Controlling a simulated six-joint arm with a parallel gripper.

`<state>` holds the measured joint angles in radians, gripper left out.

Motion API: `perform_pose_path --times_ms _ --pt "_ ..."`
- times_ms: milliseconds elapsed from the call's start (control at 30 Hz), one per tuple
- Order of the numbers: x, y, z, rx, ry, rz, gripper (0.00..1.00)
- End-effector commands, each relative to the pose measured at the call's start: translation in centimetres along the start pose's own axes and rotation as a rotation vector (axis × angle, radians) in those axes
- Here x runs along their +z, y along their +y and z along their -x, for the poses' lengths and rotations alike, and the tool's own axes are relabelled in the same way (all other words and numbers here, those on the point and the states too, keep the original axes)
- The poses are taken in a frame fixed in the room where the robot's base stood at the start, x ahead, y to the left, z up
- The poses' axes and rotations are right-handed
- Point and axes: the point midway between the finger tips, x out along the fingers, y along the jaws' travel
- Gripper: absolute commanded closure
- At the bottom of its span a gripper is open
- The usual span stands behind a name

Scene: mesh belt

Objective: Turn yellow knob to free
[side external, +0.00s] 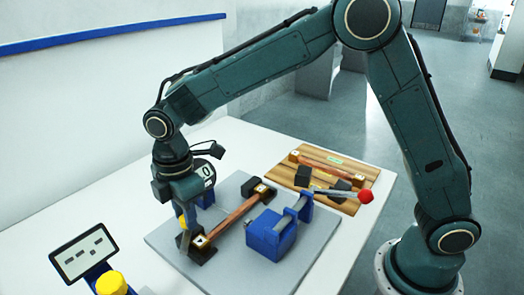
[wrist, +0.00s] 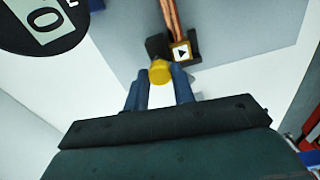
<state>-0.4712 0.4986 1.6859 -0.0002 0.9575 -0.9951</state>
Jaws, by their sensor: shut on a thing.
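The yellow knob (wrist: 160,72) sits between the two blue fingers of my gripper (wrist: 159,84) in the wrist view. It is beside a black end block with a white arrow plate (wrist: 181,51) at the end of a copper rod (wrist: 171,18). In the side external view my gripper (side external: 186,213) points down at the near-left end of the copper rod (side external: 232,217), and a bit of the yellow knob (side external: 182,221) shows there. The gripper is shut on the knob. I cannot read the knob's setting.
A blue clamp (side external: 271,236) with a red-balled lever (side external: 366,197) stands right of the rod on the grey plate (side external: 168,236). A wooden board (side external: 350,206) with another rod lies behind. A round "0" display (side external: 206,172) is close to my gripper. A dashed screen (side external: 83,254) and yellow cap (side external: 111,284) are front left.

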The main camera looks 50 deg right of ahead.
Motion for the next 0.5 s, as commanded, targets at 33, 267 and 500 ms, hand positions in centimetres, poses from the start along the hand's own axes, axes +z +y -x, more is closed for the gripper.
perform_pose_path --times_ms 33,267,500 --pt "0.01 0.04 0.14 0.002 0.001 -0.047 0.98" --pt "0.01 0.04 0.15 0.002 0.001 -0.265 0.98" --pt "0.01 0.05 0.17 0.002 0.001 -0.493 0.98"
